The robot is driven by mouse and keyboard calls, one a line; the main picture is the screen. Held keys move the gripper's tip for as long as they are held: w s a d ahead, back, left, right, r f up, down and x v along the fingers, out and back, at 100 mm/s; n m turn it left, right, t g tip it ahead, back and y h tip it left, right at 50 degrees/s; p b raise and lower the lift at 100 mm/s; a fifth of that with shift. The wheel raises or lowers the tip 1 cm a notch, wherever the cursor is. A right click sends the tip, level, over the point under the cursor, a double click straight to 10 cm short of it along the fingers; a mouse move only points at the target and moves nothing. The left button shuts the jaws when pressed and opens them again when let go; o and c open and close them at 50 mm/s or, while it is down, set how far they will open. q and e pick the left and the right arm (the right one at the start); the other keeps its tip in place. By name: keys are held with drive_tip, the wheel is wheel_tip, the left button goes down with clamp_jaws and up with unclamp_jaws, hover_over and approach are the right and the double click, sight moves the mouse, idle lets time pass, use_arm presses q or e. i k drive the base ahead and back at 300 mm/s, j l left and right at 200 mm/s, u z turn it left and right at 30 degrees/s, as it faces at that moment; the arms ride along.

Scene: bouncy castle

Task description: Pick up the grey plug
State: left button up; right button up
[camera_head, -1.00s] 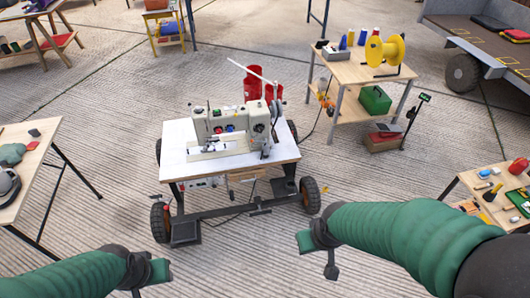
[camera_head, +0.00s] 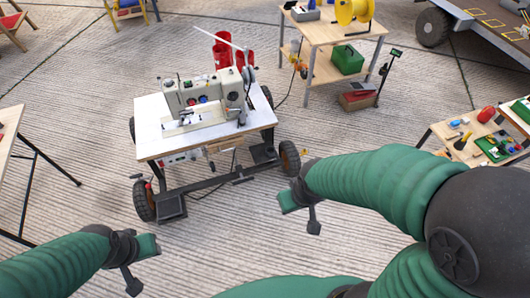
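I cannot make out a grey plug for certain. A white sewing machine (camera_head: 205,98) stands on a wheeled cart with a white top (camera_head: 150,140). A dark cable (camera_head: 228,168) hangs under the cart top and runs toward the floor; its end is too small to tell. My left gripper (camera_head: 140,265) is in front of the cart at the lower left, its two fingers spread and nothing between them. My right gripper (camera_head: 301,214) is near the cart's right front wheel in the picture, also spread and empty. Neither is seen touching anything.
A wooden table (camera_head: 322,32) at the back holds a yellow reel (camera_head: 354,11), with a green box (camera_head: 347,60) on its lower shelf. A small table with parts (camera_head: 460,150) stands right. Another table (camera_head: 8,130) is cut off at left. Bare ribbed floor surrounds the cart.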

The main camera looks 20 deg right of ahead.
sight(242, 116)
drive_tip(key=i+l+u, duration=0.1)
drive_tip(key=i, duration=0.4)
drive_tip(key=i+l+u, duration=0.15)
drive_tip(key=i, duration=0.3)
drive_tip(key=i+l+u, duration=0.1)
drive_tip(key=i+l, duration=0.15)
drive_tip(key=i, duration=0.2)
drive_tip(key=i+l+u, duration=0.1)
drive_tip(key=i+l, duration=0.15)
drive_tip(key=i, duration=0.25)
